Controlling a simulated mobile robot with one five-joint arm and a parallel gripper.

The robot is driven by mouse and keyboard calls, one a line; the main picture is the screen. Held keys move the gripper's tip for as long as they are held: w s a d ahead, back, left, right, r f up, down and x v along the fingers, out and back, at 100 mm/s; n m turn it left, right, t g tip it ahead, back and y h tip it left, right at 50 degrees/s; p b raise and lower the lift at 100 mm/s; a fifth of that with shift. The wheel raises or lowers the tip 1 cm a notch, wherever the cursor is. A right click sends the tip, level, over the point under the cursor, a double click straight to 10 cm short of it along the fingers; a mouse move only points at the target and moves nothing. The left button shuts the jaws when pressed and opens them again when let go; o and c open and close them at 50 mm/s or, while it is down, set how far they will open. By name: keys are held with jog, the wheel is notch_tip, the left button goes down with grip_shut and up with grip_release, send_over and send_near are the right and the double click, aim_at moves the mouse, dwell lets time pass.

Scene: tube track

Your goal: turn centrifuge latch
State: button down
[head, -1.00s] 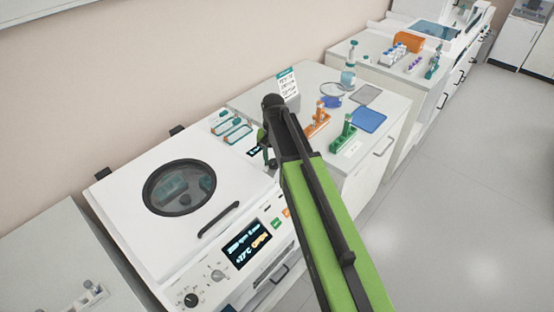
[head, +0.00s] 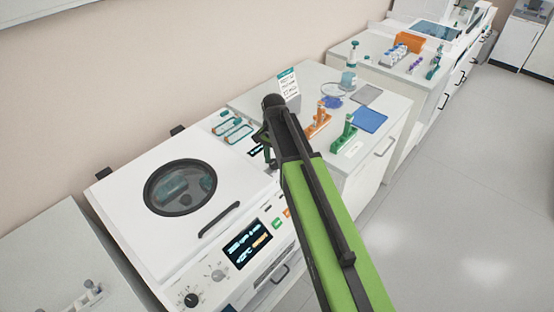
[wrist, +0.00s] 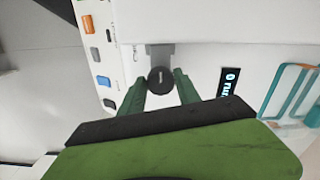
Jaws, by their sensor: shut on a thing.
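The white centrifuge (head: 125,215) stands at the left in the head view, its lid with a round dark window lying shut. In the wrist view the latch (wrist: 161,80) is a round black knob on a grey plate at the lid's edge. My gripper (wrist: 160,88) has its two green fingers on either side of the knob and is shut on it. In the head view my gripper (head: 270,160) is at the centrifuge's right side, and my arm hides the latch there.
The centrifuge's front panel has a lit display (head: 248,244), knobs and coloured buttons. A black lid handle (head: 219,219) is left of my gripper. An orange tube rack (head: 318,124) and a green tube rack (head: 344,140) stand on the bench to the right. The floor at right is clear.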

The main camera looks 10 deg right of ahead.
aim_at(274, 162)
jog(key=shift+w, duration=0.1)
jog(key=c, duration=0.9)
grip_release()
jog(key=shift+o, duration=0.2)
notch_tip(274, 162, up, 17)
jog(key=p, duration=1.7)
jog(key=shift+r, duration=0.2)
